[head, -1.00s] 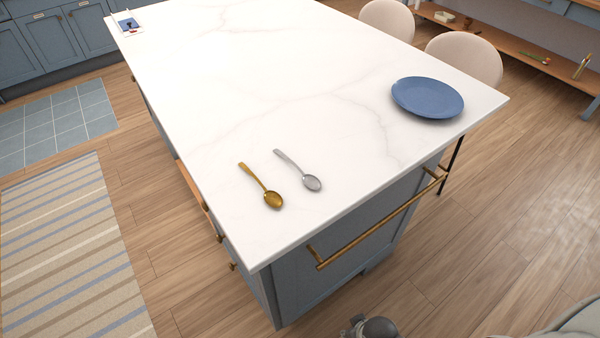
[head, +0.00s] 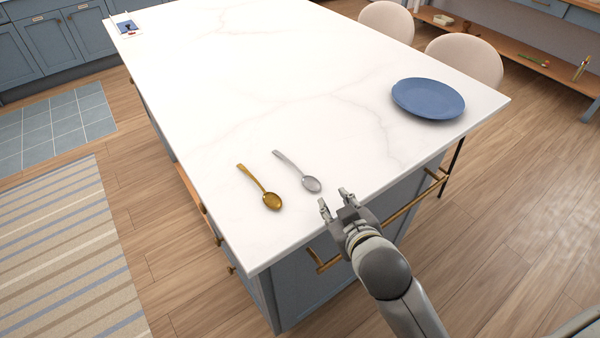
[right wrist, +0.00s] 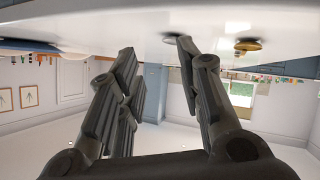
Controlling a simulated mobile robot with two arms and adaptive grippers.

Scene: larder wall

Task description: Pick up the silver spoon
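The silver spoon (head: 298,171) lies flat on the white island top, its bowl toward the near edge and its handle pointing to the back left. A gold spoon (head: 259,187) lies just left of it. My right gripper (head: 335,201) is open and empty at the near edge of the island, right of the silver spoon's bowl and apart from it. In the right wrist view, its fingers (right wrist: 156,65) are spread. The silver spoon (right wrist: 226,43) and the gold spoon (right wrist: 249,45) show small near the top there, beyond the fingers. My left gripper is not in view.
A blue plate (head: 428,98) lies at the right of the island top (head: 250,80). A brass rail (head: 400,214) runs along the island's near side, beneath my right arm. Pale chairs (head: 464,60) stand behind. The counter around the spoons is clear.

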